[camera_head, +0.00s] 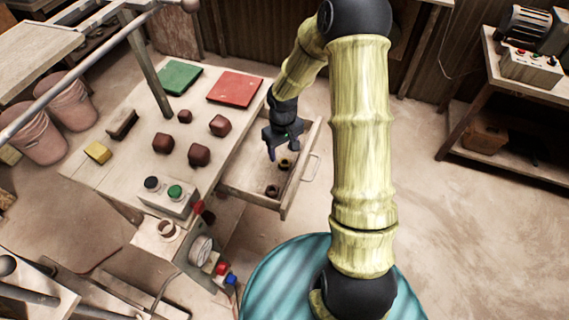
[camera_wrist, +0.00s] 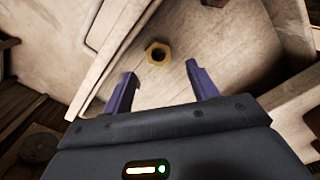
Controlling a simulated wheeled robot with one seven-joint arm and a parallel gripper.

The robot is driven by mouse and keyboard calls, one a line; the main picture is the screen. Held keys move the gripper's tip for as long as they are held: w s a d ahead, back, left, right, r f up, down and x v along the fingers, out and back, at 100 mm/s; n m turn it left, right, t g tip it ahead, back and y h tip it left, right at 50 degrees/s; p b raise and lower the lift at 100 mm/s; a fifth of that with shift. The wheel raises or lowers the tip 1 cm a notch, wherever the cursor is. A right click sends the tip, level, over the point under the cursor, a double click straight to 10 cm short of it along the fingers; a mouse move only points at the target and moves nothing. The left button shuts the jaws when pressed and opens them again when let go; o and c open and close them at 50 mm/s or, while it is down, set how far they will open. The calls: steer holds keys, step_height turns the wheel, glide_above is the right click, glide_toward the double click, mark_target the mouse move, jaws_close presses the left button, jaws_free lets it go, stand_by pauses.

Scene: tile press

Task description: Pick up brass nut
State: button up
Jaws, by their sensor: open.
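The brass nut (camera_wrist: 158,53) is a yellow hexagonal ring lying flat on the bottom of the open drawer, seen in the wrist view just beyond my fingertips. It also shows in the head view (camera_head: 284,163), close to my gripper. My gripper (camera_head: 283,157) hangs over the drawer (camera_head: 237,184). In the wrist view my gripper (camera_wrist: 158,75) has its two purple fingers apart with nothing between them. The nut lies ahead of the gap between the fingers, untouched.
The drawer walls stand close around my gripper. The table (camera_head: 135,100) at left holds several reddish-brown lumps, a green tile (camera_head: 180,77), a red tile (camera_head: 235,87) and a button box (camera_head: 166,196).

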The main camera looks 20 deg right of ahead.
mark_target(283, 160)
steer(key=shift+f, duration=2.6)
steer(key=c, duration=1.1)
steer(key=shift+w+r, duration=0.1)
steer(key=shift+r, duration=0.1)
step_height(283, 160, up, 10)
steer(key=shift+f, duration=0.15)
